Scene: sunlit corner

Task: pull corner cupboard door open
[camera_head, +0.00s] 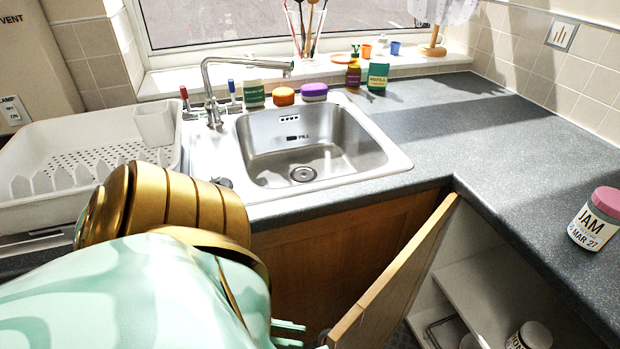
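The corner cupboard door (395,281) is a wooden panel below the worktop. It stands ajar, swung out from the corner, and its edge faces me. Behind it the white cupboard interior with a shelf (490,293) shows. My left arm, pale green and gold, comes in from the lower left. The pale green tips of my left gripper (289,333) show at the bottom edge, just left of the door's lower end. The rest of the gripper is hidden by my arm or cut off, so its opening and any contact with the door are unclear. My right gripper is out of view.
The grey worktop (460,135) overhangs the cupboard, with a jam jar (596,219) near its right front edge. The steel sink (370,158) and a white dish rack (85,150) are further back. Another jar (533,336) stands inside the cupboard.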

